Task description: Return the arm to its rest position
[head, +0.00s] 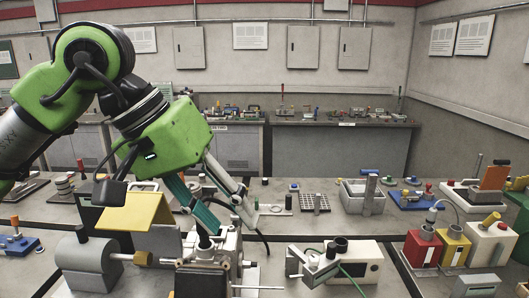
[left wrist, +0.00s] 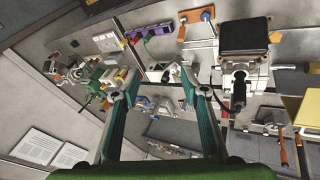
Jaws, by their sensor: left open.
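My left gripper (head: 230,222) comes in from the left in the head view, pointing down above a metal fixture (head: 225,262) with a black block on top. Its two teal fingers are spread. In the left wrist view the left gripper (left wrist: 158,80) is open, with nothing between the fingertips. The black-topped fixture (left wrist: 245,40) shows there to the right of the fingers. In the head view the fingers partly overlap the fixture's back, and I cannot tell whether they touch it. My right gripper is in neither view.
A yellow angled plate (head: 130,212) and a grey cylindrical machine (head: 88,262) stand left of the fixture. A white device (head: 345,262) with a green cable stands to the right. Red, yellow and white boxes are further right. A grey bin (head: 352,205) stands behind.

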